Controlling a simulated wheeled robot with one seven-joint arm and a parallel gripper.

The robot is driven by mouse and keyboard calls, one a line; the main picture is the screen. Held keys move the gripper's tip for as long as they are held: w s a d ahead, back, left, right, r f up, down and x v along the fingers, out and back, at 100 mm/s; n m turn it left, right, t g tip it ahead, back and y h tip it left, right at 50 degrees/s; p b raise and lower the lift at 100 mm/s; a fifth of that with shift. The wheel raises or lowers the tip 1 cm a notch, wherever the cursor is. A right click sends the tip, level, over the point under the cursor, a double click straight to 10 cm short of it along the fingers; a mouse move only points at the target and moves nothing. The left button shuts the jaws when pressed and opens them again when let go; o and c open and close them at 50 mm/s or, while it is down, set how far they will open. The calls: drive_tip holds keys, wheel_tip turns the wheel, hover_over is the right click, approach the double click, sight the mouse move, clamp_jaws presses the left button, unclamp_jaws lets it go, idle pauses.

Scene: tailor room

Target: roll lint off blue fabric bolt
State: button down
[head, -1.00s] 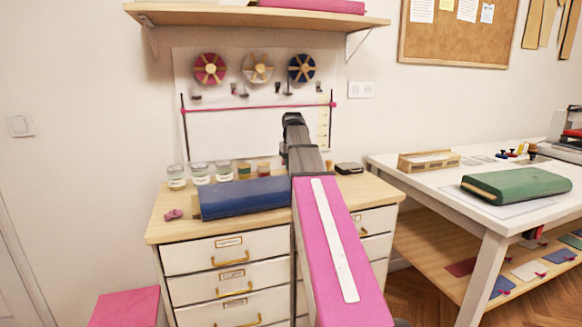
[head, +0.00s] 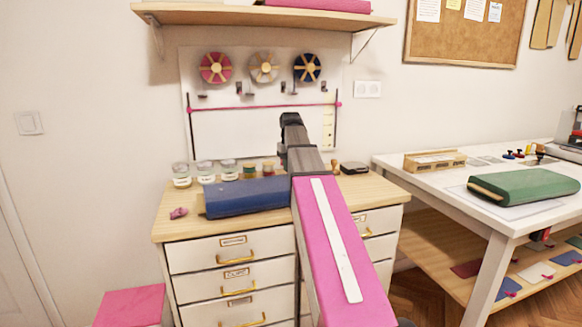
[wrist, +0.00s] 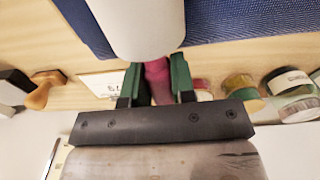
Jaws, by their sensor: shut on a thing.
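The blue fabric bolt (head: 240,197) lies on the wooden top of the drawer cabinet, its right end hidden behind my arm. In the wrist view its blue weave (wrist: 250,18) fills the top right, with more at the top left. My gripper (wrist: 158,78) is shut on the pink handle (wrist: 157,80) of a lint roller. The roller's white cylinder (wrist: 140,25) is in front of the fingers, over the bolt's near side in that view. I cannot tell whether it touches the cloth. No lint can be made out. In the head view my arm hides the gripper and roller.
Several small jars (head: 205,171) stand behind the bolt, and a small pink item (head: 178,213) lies left of it. A pegboard (head: 210,130) with ribbon spools is behind. A white table (head: 440,180) with a green bolt (head: 525,186) stands at right.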

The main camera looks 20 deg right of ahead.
drive_tip(key=shift+a, duration=0.1)
drive_tip(key=shift+s+a, duration=0.1)
drive_tip(key=shift+a, duration=1.3)
drive_tip(key=shift+a, duration=0.1)
drive_tip(key=shift+s+a, duration=0.1)
drive_tip(key=shift+a, duration=1.3)
drive_tip(key=shift+a, duration=1.5)
drive_tip(key=shift+a, duration=0.2)
drive_tip(key=shift+s+a, duration=0.15)
drive_tip(key=shift+a, duration=1.15)
drive_tip(key=shift+a, duration=0.15)
